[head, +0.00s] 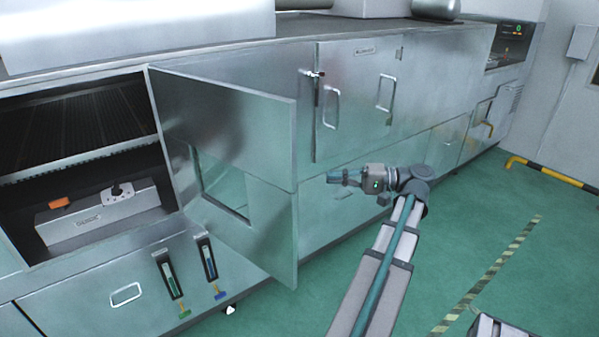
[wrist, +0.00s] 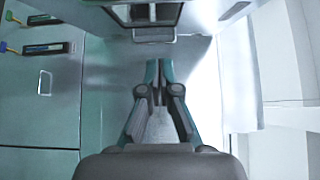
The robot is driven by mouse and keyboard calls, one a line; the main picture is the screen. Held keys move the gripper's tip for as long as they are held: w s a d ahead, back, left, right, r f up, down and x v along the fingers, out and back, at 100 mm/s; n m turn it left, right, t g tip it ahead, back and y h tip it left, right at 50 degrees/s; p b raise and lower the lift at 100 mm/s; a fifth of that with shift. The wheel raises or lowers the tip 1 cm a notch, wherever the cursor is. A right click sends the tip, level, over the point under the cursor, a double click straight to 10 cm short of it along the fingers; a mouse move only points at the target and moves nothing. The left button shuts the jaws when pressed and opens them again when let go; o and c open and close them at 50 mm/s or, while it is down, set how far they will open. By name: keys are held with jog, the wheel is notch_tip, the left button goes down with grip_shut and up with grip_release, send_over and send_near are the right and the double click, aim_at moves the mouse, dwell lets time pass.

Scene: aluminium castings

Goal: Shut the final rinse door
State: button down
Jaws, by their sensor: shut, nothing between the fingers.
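A large metal door (head: 235,110) stands swung open from the machine, at the right side of a dark opening. Its free edge points out into the room, and its lower part has a window-like frame (head: 247,190). I cannot read a name on it. My gripper (head: 333,179) is shut and empty, to the right of the door's free edge in the head view, with its fingers pointing left towards it. A small gap shows between them in the picture. In the wrist view the closed fingertips (wrist: 158,68) point at a pale metal surface; contact cannot be told.
The opening holds a rack (head: 75,125) and a labelled metal box (head: 100,215). Blue and green level gauges (head: 207,262) sit on the lower panel. Closed doors with handles (head: 331,108) are at the right. Green floor (head: 480,240) is free in front; a yellow-black barrier (head: 550,172) stands far right.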

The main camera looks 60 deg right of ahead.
jog(key=shift+w+a+r+p, duration=0.25)
jog(key=shift+a+p, duration=0.2)
jog(key=shift+p, duration=2.1)
jog(key=w+a+p, duration=0.5)
jog(key=a+p, duration=0.1)
jog(key=a, duration=0.1)
jog(key=shift+w+f, duration=0.2)
jog(key=shift+w, duration=0.05)
jog(key=shift+a, duration=0.1)
